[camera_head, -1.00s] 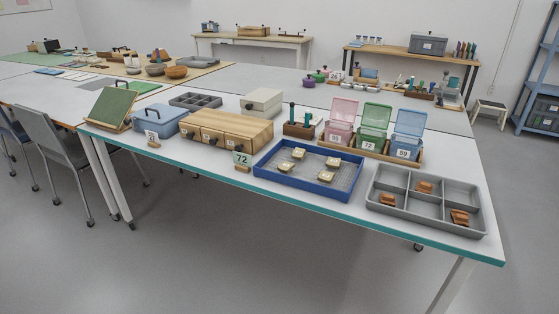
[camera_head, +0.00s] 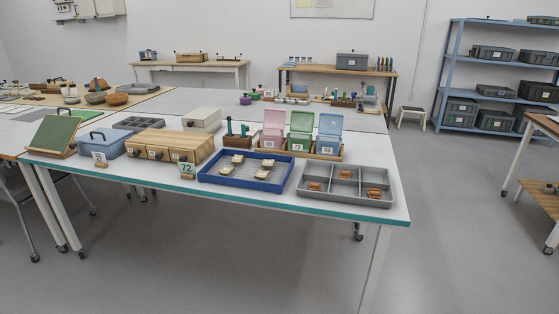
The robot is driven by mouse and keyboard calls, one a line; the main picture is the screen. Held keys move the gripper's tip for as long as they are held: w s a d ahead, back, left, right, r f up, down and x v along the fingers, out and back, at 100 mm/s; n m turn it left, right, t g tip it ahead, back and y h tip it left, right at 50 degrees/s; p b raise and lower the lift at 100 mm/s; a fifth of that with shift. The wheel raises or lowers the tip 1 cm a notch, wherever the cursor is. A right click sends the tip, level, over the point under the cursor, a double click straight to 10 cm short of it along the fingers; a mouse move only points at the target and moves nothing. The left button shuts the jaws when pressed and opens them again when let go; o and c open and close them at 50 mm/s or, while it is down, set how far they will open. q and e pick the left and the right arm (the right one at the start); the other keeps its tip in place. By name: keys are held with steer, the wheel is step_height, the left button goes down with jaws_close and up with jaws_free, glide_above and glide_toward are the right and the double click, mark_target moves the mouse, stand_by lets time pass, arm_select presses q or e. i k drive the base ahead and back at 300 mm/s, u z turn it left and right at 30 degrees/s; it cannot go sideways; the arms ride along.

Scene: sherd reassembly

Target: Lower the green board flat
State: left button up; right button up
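The green board (camera_head: 55,133) stands tilted up on its wooden base (camera_head: 48,153) at the left end of the near table. Its face leans back and its lower edge rests at the base. Neither of my grippers shows in the head view. Nothing is seen touching the board.
A blue case (camera_head: 98,144) with a dark handle stands just right of the board on the near table (camera_head: 240,206). Wooden drawers (camera_head: 165,146), a blue tray (camera_head: 247,172) and a grey divided tray (camera_head: 345,184) follow to the right. Open floor (camera_head: 460,240) lies in front and right.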

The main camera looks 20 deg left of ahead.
mark_target(54, 135)
steer(key=z, duration=0.05)
steer(key=i, duration=0.85)
steer(key=u, duration=0.8)
steer(key=i, duration=0.35)
steer(key=u, duration=0.4)
